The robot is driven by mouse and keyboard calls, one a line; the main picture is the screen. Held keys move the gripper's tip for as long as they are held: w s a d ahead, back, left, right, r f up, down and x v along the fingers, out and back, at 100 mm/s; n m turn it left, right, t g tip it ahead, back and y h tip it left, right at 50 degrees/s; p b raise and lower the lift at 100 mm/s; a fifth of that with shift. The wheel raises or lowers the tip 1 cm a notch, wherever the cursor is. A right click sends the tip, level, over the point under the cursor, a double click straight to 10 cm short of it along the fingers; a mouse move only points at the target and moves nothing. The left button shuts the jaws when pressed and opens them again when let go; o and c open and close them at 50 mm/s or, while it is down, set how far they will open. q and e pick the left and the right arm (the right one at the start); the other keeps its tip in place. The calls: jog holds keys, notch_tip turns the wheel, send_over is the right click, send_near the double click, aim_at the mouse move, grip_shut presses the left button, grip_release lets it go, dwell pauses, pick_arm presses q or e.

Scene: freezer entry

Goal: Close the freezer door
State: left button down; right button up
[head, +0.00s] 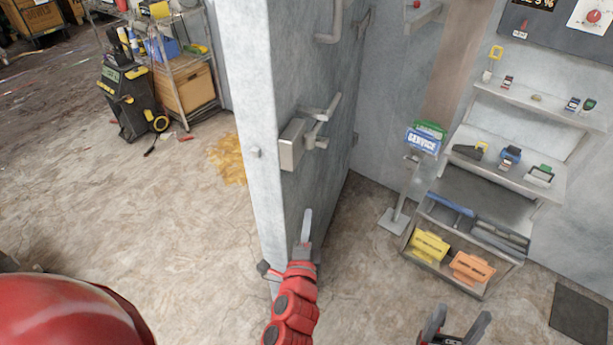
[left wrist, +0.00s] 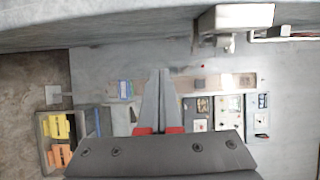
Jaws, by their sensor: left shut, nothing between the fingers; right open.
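The freezer door (head: 340,112) is a thick grey slab standing open, its pale edge facing me in the head view. It carries a latch box with a lever handle (head: 292,145) and a pull handle higher up. In the left wrist view the door (left wrist: 100,28) runs along the top, with the latch box (left wrist: 236,17) at upper right. My left gripper (head: 306,226) is shut and empty, close to the door's inner face below the latch; I cannot tell whether it touches. It also shows in the left wrist view (left wrist: 157,92). My right gripper (head: 458,328) is open and empty at the bottom edge.
A black-and-yellow cart (head: 130,100) and metal rack (head: 185,85) stand at upper left. Floor around the door's lower edge looks clear.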

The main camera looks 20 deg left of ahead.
pick_arm(q)
jog(key=p, duration=0.6)
send_over(293, 186)
jog(key=s+d, duration=0.2)
jog(key=s, duration=0.2)
jog(key=shift+s+r+y, duration=0.1)
jog(key=shift+s+y, duration=0.05)
jog(key=shift+y, duration=0.15)
jog(key=shift+a, duration=0.15)
